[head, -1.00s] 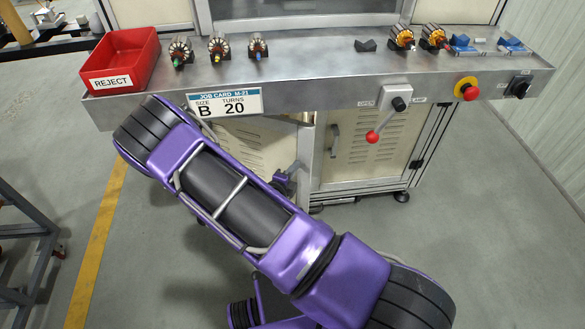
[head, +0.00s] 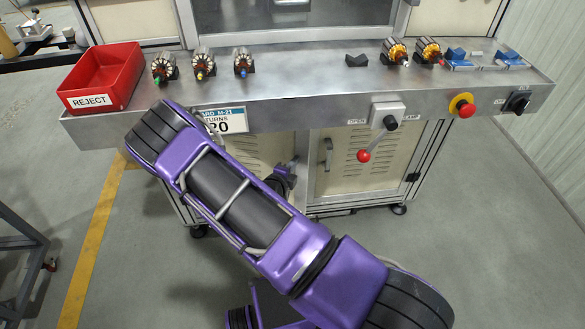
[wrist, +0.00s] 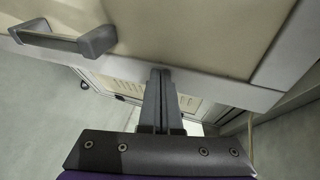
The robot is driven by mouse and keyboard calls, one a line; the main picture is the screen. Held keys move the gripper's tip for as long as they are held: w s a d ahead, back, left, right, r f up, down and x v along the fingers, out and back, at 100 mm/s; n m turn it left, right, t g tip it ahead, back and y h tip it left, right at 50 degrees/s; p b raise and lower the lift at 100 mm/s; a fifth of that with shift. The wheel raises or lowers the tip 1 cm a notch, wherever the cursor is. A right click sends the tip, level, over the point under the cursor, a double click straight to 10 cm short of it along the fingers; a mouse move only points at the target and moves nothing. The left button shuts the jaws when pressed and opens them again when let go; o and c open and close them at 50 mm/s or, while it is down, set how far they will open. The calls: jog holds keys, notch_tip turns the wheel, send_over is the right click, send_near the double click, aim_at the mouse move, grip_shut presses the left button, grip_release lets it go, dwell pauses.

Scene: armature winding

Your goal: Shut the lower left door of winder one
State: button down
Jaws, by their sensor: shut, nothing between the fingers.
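Winder one's lower left door (head: 257,152) is a cream vented panel under the bench, partly hidden behind my arm in the head view. How far it stands from its frame is unclear. My gripper (head: 285,176) is low in front of the door's right side, partly hidden by my arm. In the wrist view, a cream door panel (wrist: 200,30) with a grey border and a bar handle (wrist: 62,40) fills the top. My gripper (wrist: 160,75) is shut and empty, its tips at the panel's lower border; contact is unclear.
The lower right door (head: 362,160) appears shut. Above it, a red-knobbed lever (head: 364,155) and an emergency stop (head: 462,105) project from the bench front (head: 300,115). A red reject bin (head: 102,78) and several armatures stand on top. Floor at right is clear.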

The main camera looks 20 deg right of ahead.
jog(key=w+d, duration=0.1)
jog(key=w, duration=0.1)
jog(key=w+d, duration=0.1)
jog(key=w, duration=0.2)
jog(key=w+d+b, duration=0.1)
jog(key=w, duration=0.2)
jog(key=shift+d, duration=0.15)
jog(key=shift+s, duration=0.15)
jog(key=shift+s+a, duration=0.2)
jog(key=shift+s, duration=0.35)
jog(key=s+a+r+p, duration=0.2)
jog(key=s+r+p, duration=0.1)
jog(key=s, duration=0.9)
jog(key=w+d+f+n+t+y, duration=0.1)
jog(key=w+n+t+y, duration=0.4)
jog(key=w+n, duration=1)
jog(key=d+n+t, duration=0.1)
jog(key=n, duration=0.7)
jog(key=shift+f, duration=0.3)
